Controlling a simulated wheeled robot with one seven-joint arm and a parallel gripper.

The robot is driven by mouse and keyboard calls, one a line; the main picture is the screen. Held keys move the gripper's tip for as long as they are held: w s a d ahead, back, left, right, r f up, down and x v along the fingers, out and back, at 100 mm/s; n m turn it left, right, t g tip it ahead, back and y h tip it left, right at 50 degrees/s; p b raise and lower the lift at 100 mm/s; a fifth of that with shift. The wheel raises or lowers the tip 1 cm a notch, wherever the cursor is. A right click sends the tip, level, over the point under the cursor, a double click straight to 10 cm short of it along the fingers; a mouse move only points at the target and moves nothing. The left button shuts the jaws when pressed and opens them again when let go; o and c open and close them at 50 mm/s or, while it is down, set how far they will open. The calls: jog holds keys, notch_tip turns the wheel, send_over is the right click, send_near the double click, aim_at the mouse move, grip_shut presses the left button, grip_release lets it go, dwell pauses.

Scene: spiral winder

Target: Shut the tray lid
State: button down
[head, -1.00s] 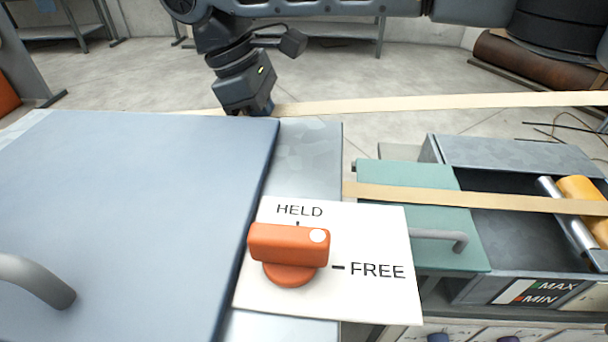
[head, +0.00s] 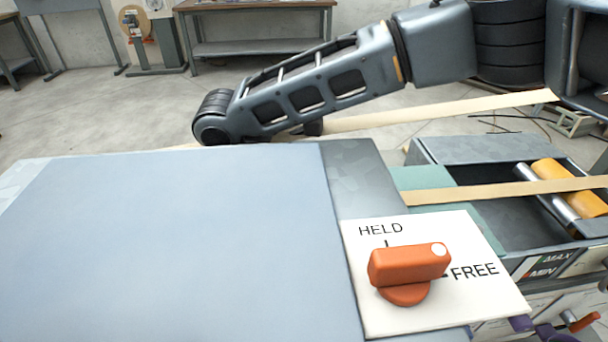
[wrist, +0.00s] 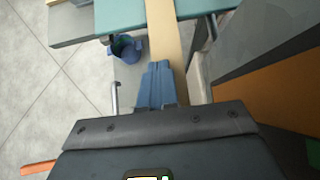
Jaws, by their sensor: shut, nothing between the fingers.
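The teal lid (head: 425,178) lies at the left end of the open grey tray (head: 513,268) in the head view; part of it is hidden behind the white knob plate. The tray's dark inside shows to its right. In the wrist view a teal surface (wrist: 120,14), probably this lid, lies at the top edge beyond my fingers. My gripper (wrist: 158,66) is shut and empty, its blue fingertips over or close to the cream strip. In the head view my gripper is hidden behind the large blue-grey panel.
A cream strip (head: 530,188) crosses over the tray and lid. The orange knob (head: 408,264) points toward FREE. The large blue-grey panel (head: 190,235) fills the left foreground. A yellow roller (head: 560,182) sits at the tray's right. The wrist view shows a blue cup-like thing (wrist: 127,48).

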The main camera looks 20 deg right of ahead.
aim_at(431, 194)
jog(key=s+d+f, duration=0.1)
jog(key=d, duration=0.4)
jog(key=shift+d+f+p, duration=0.35)
jog(key=shift+p, duration=0.05)
jog(key=shift+s, duration=0.1)
jog(key=s+d+p, duration=0.1)
jog(key=d+p, duration=0.1)
jog(key=d, duration=0.2)
jog(key=d+p, duration=0.2)
jog(key=d, duration=0.3)
jog(key=s+d+p, duration=0.1)
jog(key=d, duration=0.3)
jog(key=shift+s+d+p, duration=0.35)
jog(key=shift+d+p, duration=0.05)
